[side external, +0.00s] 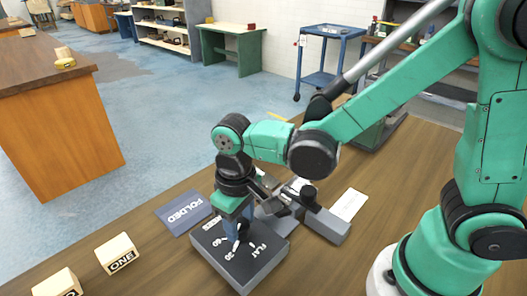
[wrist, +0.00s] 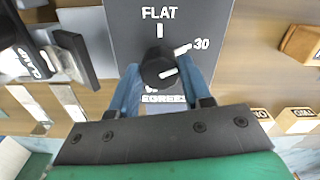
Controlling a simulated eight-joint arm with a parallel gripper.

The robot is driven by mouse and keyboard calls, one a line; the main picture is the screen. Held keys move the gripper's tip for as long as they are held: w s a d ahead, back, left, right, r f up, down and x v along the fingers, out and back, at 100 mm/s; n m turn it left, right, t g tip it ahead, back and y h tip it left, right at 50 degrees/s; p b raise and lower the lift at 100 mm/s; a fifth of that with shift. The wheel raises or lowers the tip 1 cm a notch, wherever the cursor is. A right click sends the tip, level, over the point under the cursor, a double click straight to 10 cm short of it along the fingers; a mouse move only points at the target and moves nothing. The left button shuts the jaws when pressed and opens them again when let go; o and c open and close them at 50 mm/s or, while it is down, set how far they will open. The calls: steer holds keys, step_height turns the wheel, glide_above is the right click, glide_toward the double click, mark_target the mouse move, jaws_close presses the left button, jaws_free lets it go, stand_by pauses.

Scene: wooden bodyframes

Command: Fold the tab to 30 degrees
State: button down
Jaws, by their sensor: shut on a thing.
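A dark dial box (side external: 262,262) on the table carries the printed marks FLAT, 30 and 60. The dial's round black knob (wrist: 158,73) shows in the wrist view. Its white line lies to the right and slightly up, a little below the 30 tick. My gripper (wrist: 160,82) points down at the box, its blue fingers shut on the knob from both sides. The gripper shows in the side view (side external: 236,232), covering part of the knob. A grey metal fixture (side external: 325,224) stands behind the box. I cannot make out the tab clearly.
A blue-grey card marked FOLDED (side external: 184,212) lies left of the box. A white card (side external: 349,204) lies behind the fixture. Wooden blocks, one marked ONE (side external: 118,254), stand at the front left. The wooden table is bare between the blocks and the box.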

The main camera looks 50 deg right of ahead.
mark_target(241, 223)
stand_by(0.4)
steer(key=shift+c, duration=1.9)
jaws_free()
steer(key=shift+r, duration=2.85)
steer(key=shift+d, duration=0.1)
steer(key=d+r+m+t, duration=0.2)
steer(key=d+t, duration=0.5)
steer(key=d, duration=0.4)
steer(key=shift+s+d+r, duration=0.15)
steer(key=shift+s+r, duration=0.2)
steer(key=shift+r, duration=0.25)
